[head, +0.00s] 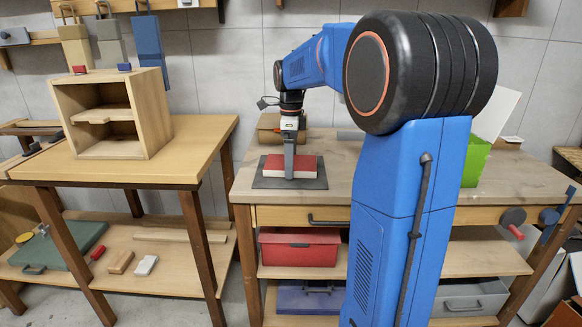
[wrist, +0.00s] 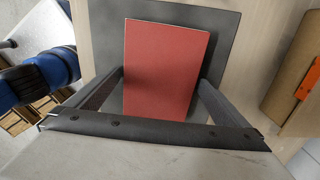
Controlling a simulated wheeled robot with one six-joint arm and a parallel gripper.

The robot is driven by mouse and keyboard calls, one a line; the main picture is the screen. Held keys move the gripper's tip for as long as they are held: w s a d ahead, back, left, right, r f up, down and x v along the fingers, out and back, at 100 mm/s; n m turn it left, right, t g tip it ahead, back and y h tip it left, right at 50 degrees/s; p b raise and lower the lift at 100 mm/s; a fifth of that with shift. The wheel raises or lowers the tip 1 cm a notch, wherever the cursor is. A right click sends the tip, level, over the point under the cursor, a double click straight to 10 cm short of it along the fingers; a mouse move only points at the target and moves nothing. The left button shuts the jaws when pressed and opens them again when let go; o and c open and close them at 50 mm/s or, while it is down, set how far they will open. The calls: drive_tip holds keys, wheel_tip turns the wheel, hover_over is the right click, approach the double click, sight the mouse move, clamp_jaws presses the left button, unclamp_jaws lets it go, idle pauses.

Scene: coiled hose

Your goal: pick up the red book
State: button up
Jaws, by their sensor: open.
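The red book (head: 303,166) lies flat on a dark grey mat (head: 268,183) on the right-hand workbench. In the wrist view the red book (wrist: 163,68) sits between the two fingers, with the grey mat (wrist: 225,40) under and around it. My gripper (head: 289,172) points down over the book. In the wrist view my gripper (wrist: 160,90) is open, one finger to each side of the book. Gaps show beside the book's edges at the top, and I cannot tell whether the fingers touch it lower down. The near end of the book is hidden by the gripper's body.
A brown cardboard-like box (head: 270,130) stands behind the mat; a box with orange shows in the wrist view (wrist: 293,85). A green bin (head: 476,160) is at the bench's right. A wooden cabinet (head: 155,108) stands on the left table. Bare benchtop lies right of the mat.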

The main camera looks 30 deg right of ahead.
drive_tip(key=c, duration=1.2)
drive_tip(key=shift+r, duration=0.1)
